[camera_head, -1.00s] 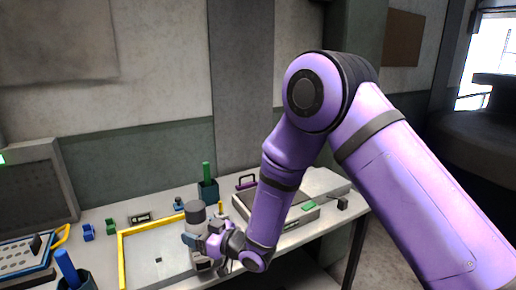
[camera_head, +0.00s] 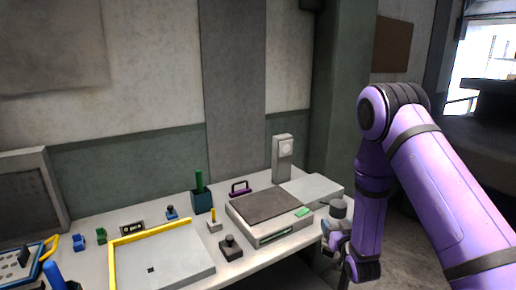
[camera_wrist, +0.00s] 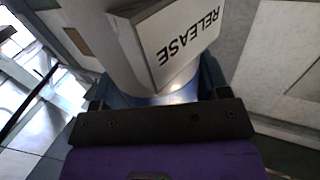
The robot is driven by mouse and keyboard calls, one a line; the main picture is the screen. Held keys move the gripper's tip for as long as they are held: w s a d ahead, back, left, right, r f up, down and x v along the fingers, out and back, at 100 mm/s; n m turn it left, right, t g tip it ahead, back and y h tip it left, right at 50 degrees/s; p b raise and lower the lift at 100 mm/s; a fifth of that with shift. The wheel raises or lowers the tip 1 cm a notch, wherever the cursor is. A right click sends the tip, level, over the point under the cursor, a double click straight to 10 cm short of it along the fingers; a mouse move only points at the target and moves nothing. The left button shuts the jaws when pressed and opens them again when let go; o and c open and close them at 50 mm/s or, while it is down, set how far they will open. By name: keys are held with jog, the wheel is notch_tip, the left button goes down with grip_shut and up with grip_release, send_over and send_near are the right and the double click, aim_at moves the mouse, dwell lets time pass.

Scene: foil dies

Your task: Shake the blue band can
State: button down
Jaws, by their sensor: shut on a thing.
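The can (camera_head: 338,208) is grey and shows at the right end of the workbench, partly hidden by my arm and gripper. In the wrist view the pale can (camera_wrist: 100,35) fills the upper middle, with a white block lettered "RELEASE" on its side. A blue band (camera_wrist: 180,97) shows on it near the jaws. My gripper (camera_head: 336,236) is shut around the can's body. The can looks roughly upright in the head view. Its lower part is hidden there, so I cannot tell how far it is above the bench.
A grey boxy device (camera_head: 270,212) stands on the workbench left of my gripper. A yellow-edged plate (camera_head: 165,262) lies further left. A dark cup with a green stick (camera_head: 202,200) and a tall grey unit (camera_head: 282,158) stand at the back. Open floor lies right of the bench.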

jog(key=shift+d+r+m+h, duration=0.7)
jog(key=shift+d+r+h, duration=0.4)
jog(key=shift+d+r, duration=1.95)
notch_tip(320, 180, down, 6)
jog(key=a, duration=0.1)
jog(key=shift+s+f, duration=0.15)
jog(key=shift+s, duration=0.25)
